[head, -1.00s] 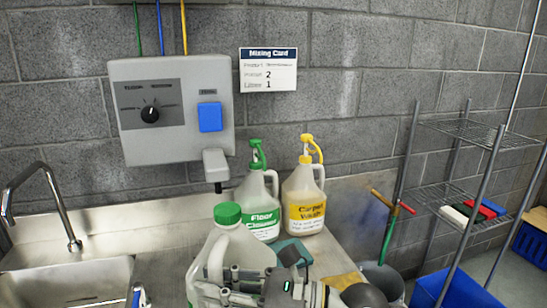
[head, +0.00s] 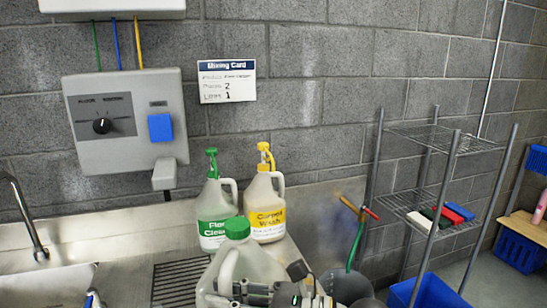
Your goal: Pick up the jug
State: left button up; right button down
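A whitish translucent jug with a green cap (head: 241,260) stands out at the bottom centre of the head view, in front of the counter bottles. My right gripper (head: 240,291) reaches in from the lower right, across the jug's lower body. It appears shut on the jug, though the finger contact is partly hidden. The jug looks upright and its base is out of the picture. My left gripper is not in view.
A green-labelled floor cleaner bottle (head: 214,212) and a yellow-labelled carpet wash bottle (head: 266,207) stand behind the jug. A metal sink (head: 45,282) is at left. A grey dispenser (head: 125,120) hangs above. A wire shelf (head: 425,207) and blue bin (head: 428,292) are at right.

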jog(key=shift+w+d+f+m+t+h, duration=0.3)
jog(key=shift+w+d+f+m+t, duration=0.85)
jog(key=shift+d, duration=2.1)
jog(key=shift+w+d+f+m+t+h, duration=0.25)
jog(key=shift+w+d+f+t, duration=0.5)
jog(key=shift+w+d+f, duration=1.75)
jog(key=s+d+f+m+t+h, duration=0.3)
jog(key=s+d+m+t+h, duration=0.2)
jog(key=s+d+h, duration=0.1)
jog(key=s+d+f+m+t+h, duration=0.4)
jog(key=s+d+t+h, duration=0.1)
jog(key=s+d, duration=0.4)
jog(key=shift+s+d+m+h, duration=0.15)
jog(key=shift+d+m+h, duration=0.1)
jog(key=shift+m+h, duration=0.15)
jog(key=shift+a+h, duration=0.1)
jog(key=shift+h, duration=0.25)
jog(key=shift+w+a+r+m+t+h, duration=0.15)
jog(key=shift+w+r+m+h, duration=0.1)
jog(key=shift+m+h, duration=0.55)
jog(key=shift+w+a+r+m+t+h, duration=0.2)
jog(key=shift+m+h, duration=0.4)
jog(key=shift+h, duration=0.4)
